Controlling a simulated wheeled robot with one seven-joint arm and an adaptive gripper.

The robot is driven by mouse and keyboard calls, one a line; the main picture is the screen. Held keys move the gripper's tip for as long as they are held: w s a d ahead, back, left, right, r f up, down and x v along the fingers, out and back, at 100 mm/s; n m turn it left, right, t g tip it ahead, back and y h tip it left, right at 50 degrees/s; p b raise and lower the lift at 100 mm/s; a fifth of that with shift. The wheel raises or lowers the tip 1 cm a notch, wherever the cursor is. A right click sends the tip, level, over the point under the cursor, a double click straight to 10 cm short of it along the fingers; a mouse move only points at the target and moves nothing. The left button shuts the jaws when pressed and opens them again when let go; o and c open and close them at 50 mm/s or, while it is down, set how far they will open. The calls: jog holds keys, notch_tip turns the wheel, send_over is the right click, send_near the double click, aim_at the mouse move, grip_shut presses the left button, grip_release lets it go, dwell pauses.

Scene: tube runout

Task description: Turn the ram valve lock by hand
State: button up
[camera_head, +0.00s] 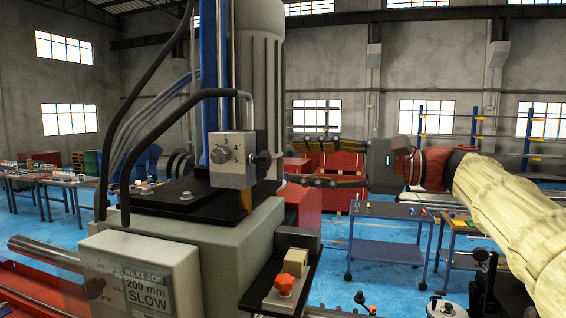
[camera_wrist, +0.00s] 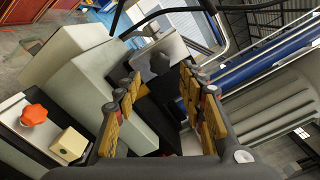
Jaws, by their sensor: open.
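A silver valve block (camera_head: 232,160) with number marks on its front stands on a black plate on the machine. A dark round knob (camera_head: 262,158), likely the ram valve lock, sticks out of its right side. My gripper (camera_head: 291,162) is open, to the right of the knob, one finger above its height and one below. The fingers point left at the knob and look apart from it. In the wrist view, the block (camera_wrist: 177,45) and dark knob (camera_wrist: 159,62) show beyond the gap between my open fingers (camera_wrist: 161,76). Nothing is held.
An orange star knob (camera_head: 284,285) and a beige block (camera_head: 295,262) sit on a bracket below my gripper. Black hoses (camera_head: 150,120) and a blue column (camera_head: 209,75) rise around the valve block. A blue cart (camera_head: 388,212) stands behind at the right.

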aim_at(268, 161)
jog(key=shift+x, duration=2.85)
jog(key=c, duration=0.3)
jog(key=c, duration=0.6)
